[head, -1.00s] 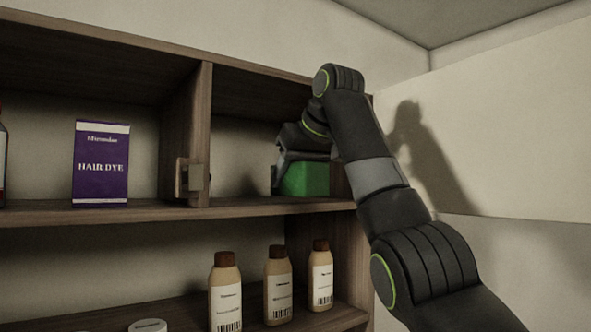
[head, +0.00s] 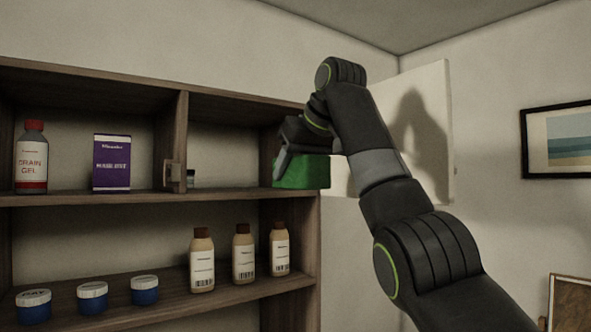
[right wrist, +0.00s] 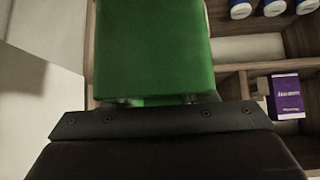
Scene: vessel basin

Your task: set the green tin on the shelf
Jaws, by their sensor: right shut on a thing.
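The green tin (head: 308,172) is a plain green block at the right end of the upper shelf (head: 232,193) in the head view. It overlaps the cabinet's right side wall and looks to be in front of it. My right gripper (head: 284,160) is shut on the tin. In the right wrist view the tin (right wrist: 155,45) fills the top middle, directly beyond the gripper's dark bar (right wrist: 160,121). The tin hides part of the compartment's right end. My left gripper is not in view.
The upper right compartment holds a small dark-lidded item (head: 190,179) by the divider (head: 181,125) and its bracket (head: 170,174); its middle is bare. Left of it stand a purple box (head: 112,163) and drain gel (head: 31,160). Bottles (head: 243,252) and jars (head: 92,297) stand below.

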